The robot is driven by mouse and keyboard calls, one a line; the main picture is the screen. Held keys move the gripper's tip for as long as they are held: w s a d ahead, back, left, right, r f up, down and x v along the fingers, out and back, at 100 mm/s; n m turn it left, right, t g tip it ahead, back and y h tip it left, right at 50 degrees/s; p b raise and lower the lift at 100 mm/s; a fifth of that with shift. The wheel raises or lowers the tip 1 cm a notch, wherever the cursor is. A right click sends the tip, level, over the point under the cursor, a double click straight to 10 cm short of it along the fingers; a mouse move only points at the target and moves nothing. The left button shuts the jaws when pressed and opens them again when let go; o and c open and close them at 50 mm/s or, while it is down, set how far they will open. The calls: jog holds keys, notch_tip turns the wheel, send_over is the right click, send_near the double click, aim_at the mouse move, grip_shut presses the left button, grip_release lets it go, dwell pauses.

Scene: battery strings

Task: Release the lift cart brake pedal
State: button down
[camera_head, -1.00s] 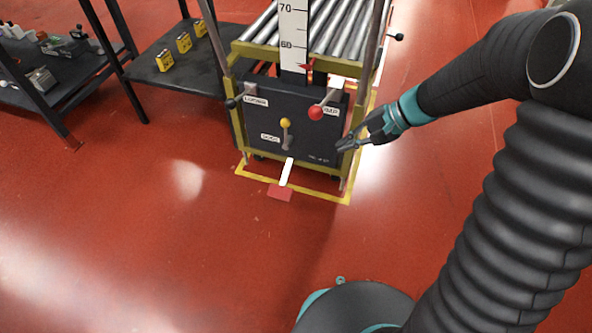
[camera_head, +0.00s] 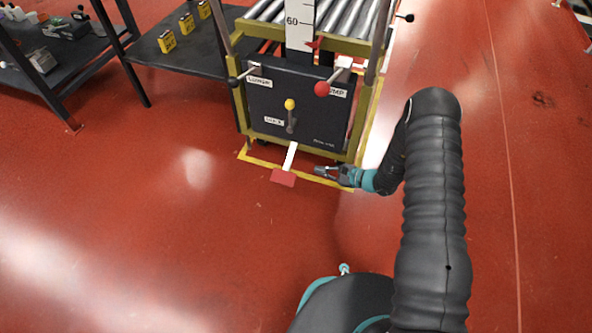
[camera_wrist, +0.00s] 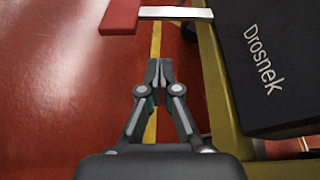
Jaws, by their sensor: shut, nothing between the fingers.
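The lift cart (camera_head: 300,107) stands ahead, with a dark front panel and a yellow-green frame. Its brake pedal is a red plate (camera_head: 283,178) on a white arm (camera_head: 290,156) that sticks out low at the front. In the wrist view the red plate (camera_wrist: 120,17) and white arm (camera_wrist: 176,13) show at the top, ahead of the fingers. My gripper (camera_head: 318,170) is low near the floor, to the right of the pedal and apart from it. Its fingers (camera_wrist: 159,68) are shut and empty.
The panel carries a yellow-knobbed lever (camera_head: 290,105), a red-knobbed lever (camera_head: 322,88) and a black-knobbed lever (camera_head: 233,81). A yellow floor line (camera_head: 262,160) runs around the cart. A dark shelf (camera_head: 185,62) with yellow batteries stands left. The floor in front is clear.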

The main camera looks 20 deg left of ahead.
aim_at(288, 163)
notch_tip(288, 163, down, 3)
jog(key=shift+s+d+f+m+t, duration=0.1)
jog(key=shift+m+t, duration=0.3)
jog(key=shift+m, duration=0.1)
jog(key=b+x, duration=0.1)
jog(key=x, duration=0.8)
jog(key=shift+a+f, duration=0.25)
jog(key=shift+a, duration=0.05)
jog(key=shift+a+r, duration=0.25)
jog(key=shift+r, duration=0.1)
jog(key=shift+s+r, duration=0.45)
jog(key=shift+r, duration=0.3)
jog(key=shift+s+r, duration=0.4)
jog(key=shift+r, duration=0.3)
jog(key=shift+d, duration=0.1)
